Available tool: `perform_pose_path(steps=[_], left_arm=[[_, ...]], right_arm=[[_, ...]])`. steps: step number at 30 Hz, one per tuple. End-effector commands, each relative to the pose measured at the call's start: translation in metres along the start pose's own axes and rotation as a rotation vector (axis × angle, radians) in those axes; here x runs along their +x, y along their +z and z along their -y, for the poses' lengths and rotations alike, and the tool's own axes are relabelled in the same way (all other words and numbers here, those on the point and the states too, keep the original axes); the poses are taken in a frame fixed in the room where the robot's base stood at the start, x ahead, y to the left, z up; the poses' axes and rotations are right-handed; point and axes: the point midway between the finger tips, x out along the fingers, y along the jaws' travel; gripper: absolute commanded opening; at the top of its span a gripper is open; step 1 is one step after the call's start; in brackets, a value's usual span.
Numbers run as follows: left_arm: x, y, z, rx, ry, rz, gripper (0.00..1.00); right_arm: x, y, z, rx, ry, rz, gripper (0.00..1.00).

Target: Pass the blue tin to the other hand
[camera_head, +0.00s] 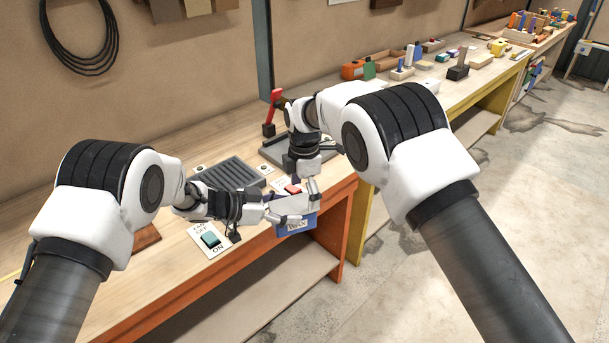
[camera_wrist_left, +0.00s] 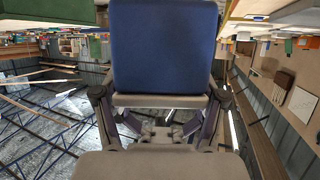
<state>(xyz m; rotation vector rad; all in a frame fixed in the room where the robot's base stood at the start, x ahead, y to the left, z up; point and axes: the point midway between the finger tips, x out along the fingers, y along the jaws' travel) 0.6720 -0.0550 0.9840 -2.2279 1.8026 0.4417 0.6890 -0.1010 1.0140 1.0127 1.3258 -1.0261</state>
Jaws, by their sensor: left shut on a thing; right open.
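The blue tin (camera_head: 296,226), with a white label on its front, is held in the air just off the front edge of the workbench. My left gripper (camera_head: 278,214) comes in from the left and is shut on it. In the left wrist view the tin (camera_wrist_left: 163,45) fills the top middle, above the near finger pad of my left gripper (camera_wrist_left: 160,110). My right gripper (camera_head: 310,194) points down just above and behind the tin, open. The head view does not show clearly whether its fingers touch the tin.
The wooden workbench (camera_head: 160,268) has an orange frame. On it are a grey ribbed tray (camera_head: 228,172), a card with a teal switch (camera_head: 210,239), a red switch (camera_head: 292,188) and a red-handled tool (camera_head: 273,108). A yellow-framed bench with blocks stands beyond. The floor at right is open.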

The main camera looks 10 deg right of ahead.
Motion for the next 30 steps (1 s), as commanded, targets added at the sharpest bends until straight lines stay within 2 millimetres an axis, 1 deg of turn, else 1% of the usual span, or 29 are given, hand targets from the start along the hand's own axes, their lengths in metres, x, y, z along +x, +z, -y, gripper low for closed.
perform_pose_path(steps=[1, 3, 6, 10, 17, 18, 20, 21, 24, 26, 27, 28, 29, 30], left_arm=[[0.0, -0.001, 0.0, 0.001, 0.0, -0.001, 0.17], [0.0, -0.001, 0.0, 0.001, 0.0, -0.001, 0.17], [0.0, -0.001, 0.0, 0.001, 0.0, -0.001, 0.17], [0.0, -0.001, 0.0, 0.001, 0.0, -0.001, 0.17], [0.0, -0.001, 0.0, 0.001, -0.001, -0.001, 0.17], [0.0, -0.001, 0.0, 0.001, -0.001, -0.001, 0.17], [0.0, -0.001, 0.0, 0.001, -0.001, -0.001, 0.17], [0.0, -0.001, 0.0, 0.001, 0.0, -0.001, 0.17], [0.0, -0.001, 0.0, 0.002, 0.002, -0.002, 0.17], [0.0, -0.001, -0.001, 0.002, 0.004, -0.002, 0.17], [0.0, -0.002, -0.001, 0.002, 0.005, -0.002, 0.81], [0.0, -0.002, -0.001, 0.002, 0.005, -0.003, 0.92], [0.0, -0.002, -0.001, 0.002, 0.005, -0.003, 1.0], [0.0, -0.001, -0.001, 0.002, 0.004, -0.002, 1.0]], right_arm=[[0.011, 0.0, 0.001, 0.0, -0.003, 0.0, 1.0], [0.025, 0.0, 0.001, 0.0, -0.002, 0.0, 1.0], [0.039, 0.0, 0.0, 0.001, -0.001, 0.0, 1.0], [0.046, 0.0, 0.0, 0.001, 0.0, 0.001, 1.0], [0.047, 0.0, 0.0, 0.001, 0.001, 0.0, 1.0], [0.047, 0.0, 0.0, 0.001, 0.001, 0.001, 0.86], [0.047, 0.0, 0.0, 0.002, 0.001, 0.0, 0.65], [0.047, 0.0, 0.0, 0.002, 0.001, 0.0, 0.5], [0.047, 0.0, 0.0, 0.001, 0.003, 0.0, 0.18], [0.047, 0.0, -0.001, 0.001, 0.004, 0.001, 0.18], [0.046, 0.0, -0.001, 0.001, 0.006, 0.001, 0.18], [0.046, 0.0, -0.001, 0.001, 0.006, 0.001, 0.17], [0.046, 0.0, -0.001, 0.001, 0.006, 0.001, 0.17], [0.046, 0.0, -0.001, 0.001, 0.006, 0.001, 0.17]])
